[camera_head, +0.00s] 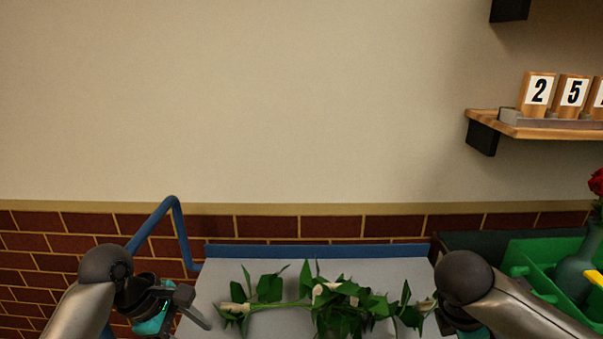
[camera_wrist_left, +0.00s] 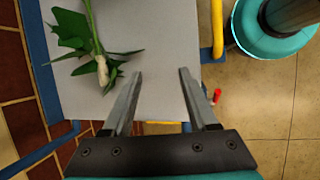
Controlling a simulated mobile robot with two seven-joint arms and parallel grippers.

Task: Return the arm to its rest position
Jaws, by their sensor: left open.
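My left gripper (camera_head: 192,312) is over the left edge of the grey tabletop (camera_head: 225,272). In the left wrist view the left gripper (camera_wrist_left: 160,73) is open, with nothing between its two fingers. Leafy green stems with cream-coloured parts (camera_head: 345,302) lie across the tabletop to its right. One leafy stem (camera_wrist_left: 92,42) shows at the upper left of the left wrist view, apart from the fingers. My right gripper (camera_head: 447,312) is at the right edge of the tabletop, mostly hidden behind its own arm, so its jaws cannot be read.
A green crate (camera_head: 528,262) stands right of the table, with a grey-green vase (camera_head: 577,272) and a red rose (camera_head: 597,182). A blue rail (camera_head: 181,230) rises at the table's left. A wooden shelf (camera_head: 540,130) with number blocks (camera_head: 538,92) is on the wall.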

